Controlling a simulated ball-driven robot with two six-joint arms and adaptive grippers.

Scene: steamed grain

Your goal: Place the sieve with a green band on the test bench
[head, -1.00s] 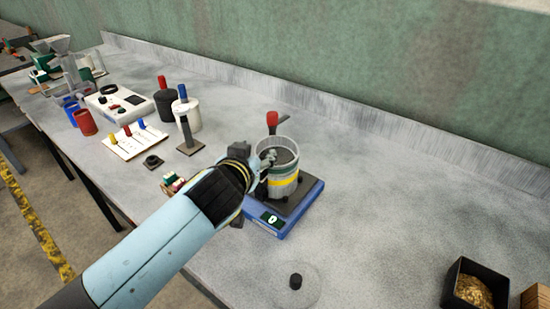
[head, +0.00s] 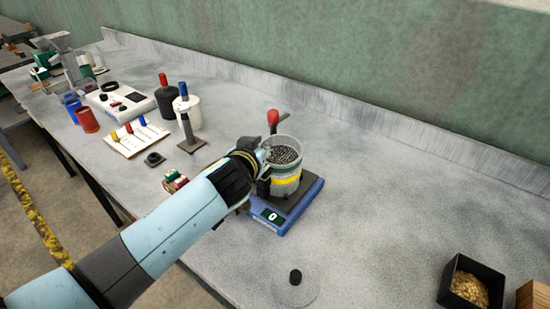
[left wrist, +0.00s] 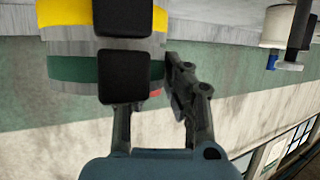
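The sieve with the green band (head: 287,174) is the upper part of a round stack in the head view. It stands upright above a yellow-banded section (head: 285,187) on the blue scale (head: 283,222). The open top shows a dark, speckled surface inside. My left gripper (head: 259,168) is close against the stack's left side. In the left wrist view the green band (left wrist: 75,70) is below the yellow one, with two black blocks in front. One finger is partly hidden behind a block, so I cannot tell whether the gripper holds anything. My right gripper is out of view.
The grey bench (head: 385,215) is clear right of the scale. A red-topped tool (head: 273,117) stands behind the stack. A clear disc with a black knob (head: 295,277) lies in front. A black box of grain (head: 470,285) is at lower right. Cups and instruments stand at left.

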